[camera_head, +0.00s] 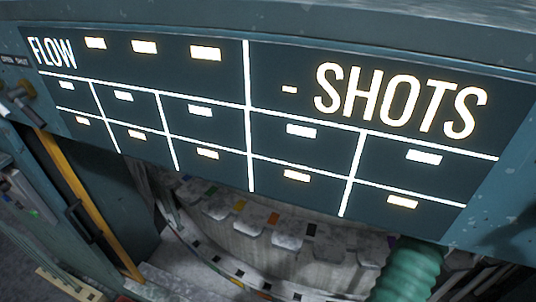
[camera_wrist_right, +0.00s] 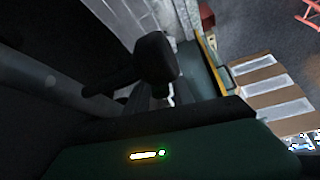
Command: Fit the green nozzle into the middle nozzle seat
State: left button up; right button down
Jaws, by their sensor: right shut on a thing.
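In the right wrist view, black finger parts of my right gripper (camera_wrist_right: 157,62) show in the middle, close to the camera. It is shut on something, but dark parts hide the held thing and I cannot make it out. I cannot pick out the green nozzle for sure in either view. In the head view, a curved pale machine part (camera_head: 250,240) below the panel carries a row of blocks with green, orange and purple marks. I cannot tell whether the middle nozzle seat is among them. My left gripper is not in view.
A dark display panel (camera_head: 215,122) reading FLOW and SHOTS spans the head view and overhangs the pale part. A teal ribbed hose (camera_head: 408,270) rises at the lower right. A yellow upright bar (camera_head: 90,205) stands at the left.

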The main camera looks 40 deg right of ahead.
jog(key=shift+f+b, duration=0.3)
jog(key=shift+f, duration=0.3)
jog(key=c, duration=1)
grip_release()
jog(key=shift+r, duration=0.1)
jog(key=shift+s+r, duration=0.15)
jog(key=shift+r, duration=0.05)
jog(key=v, duration=1)
jog(key=shift+s+r+b, duration=0.2)
jog(key=shift+r+b, duration=0.1)
jog(key=shift+b, duration=0.1)
jog(key=shift+s+d+r, duration=0.1)
jog(key=shift+s+r, duration=0.1)
jog(key=shift+r, duration=0.05)
